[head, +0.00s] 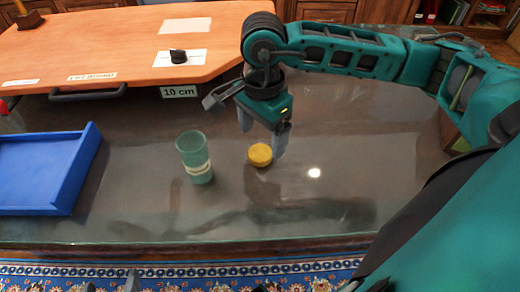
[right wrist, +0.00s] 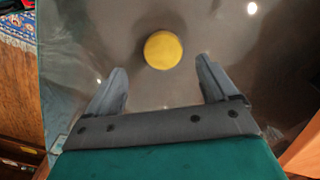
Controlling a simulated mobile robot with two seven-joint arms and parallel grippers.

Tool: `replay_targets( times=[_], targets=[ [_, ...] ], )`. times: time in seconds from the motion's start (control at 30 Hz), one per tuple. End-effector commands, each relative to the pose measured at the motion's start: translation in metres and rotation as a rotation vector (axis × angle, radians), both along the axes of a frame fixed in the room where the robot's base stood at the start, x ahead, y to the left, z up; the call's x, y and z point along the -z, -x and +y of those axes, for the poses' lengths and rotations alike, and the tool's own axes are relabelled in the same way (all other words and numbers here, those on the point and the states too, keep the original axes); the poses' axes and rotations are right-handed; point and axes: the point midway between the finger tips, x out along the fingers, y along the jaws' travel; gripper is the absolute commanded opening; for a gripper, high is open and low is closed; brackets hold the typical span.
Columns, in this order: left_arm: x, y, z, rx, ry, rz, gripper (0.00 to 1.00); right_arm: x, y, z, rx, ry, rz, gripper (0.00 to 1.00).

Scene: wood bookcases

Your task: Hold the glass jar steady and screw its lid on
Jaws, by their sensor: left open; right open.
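The glass jar (head: 193,150), greenish and see-through with a pale band, stands upright and open on the dark glossy table. The round yellow lid (head: 260,155) lies on the table a little to the jar's right; it also shows in the right wrist view (right wrist: 163,50). My right gripper (head: 262,134) is open and empty, pointing down over the lid. In the right wrist view its fingers (right wrist: 161,68) are spread wider than the lid, which shows just beyond the tips. My left gripper (head: 111,284) shows only as grey tips at the bottom edge, open, well away from the jar.
A blue tray (head: 82,172) lies at the left.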

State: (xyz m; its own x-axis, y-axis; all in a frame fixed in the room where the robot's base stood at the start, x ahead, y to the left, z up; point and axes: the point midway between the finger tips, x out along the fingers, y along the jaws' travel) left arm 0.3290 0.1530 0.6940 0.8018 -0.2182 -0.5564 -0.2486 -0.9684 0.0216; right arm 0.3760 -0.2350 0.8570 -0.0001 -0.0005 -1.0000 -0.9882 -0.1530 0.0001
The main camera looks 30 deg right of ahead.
Motion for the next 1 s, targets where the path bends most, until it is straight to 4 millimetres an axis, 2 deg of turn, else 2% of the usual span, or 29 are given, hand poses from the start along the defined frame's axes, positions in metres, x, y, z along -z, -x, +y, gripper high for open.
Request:
replay_targets(
  times=[0.17, 0.5, 0.9, 1.0],
  targets=[
    [0.0, -0.001, 0.0, 0.0, 0.0, -0.003, 0.87, 0.003, 0.0, 0.0, 0.001, 0.0, 0.001, 0.86],
    [0.003, -0.001, -0.001, 0.001, 0.002, -0.001, 0.87, 0.049, -0.004, 0.001, 0.0, -0.002, 0.001, 0.86],
    [0.0, -0.002, -0.002, 0.002, 0.005, -0.003, 0.87, 0.052, -0.005, 0.001, 0.0, -0.001, 0.0, 0.86],
    [0.0, -0.002, -0.002, 0.002, 0.005, -0.003, 0.87, 0.052, -0.005, 0.001, 0.0, -0.001, 0.0, 0.78]
  ],
)
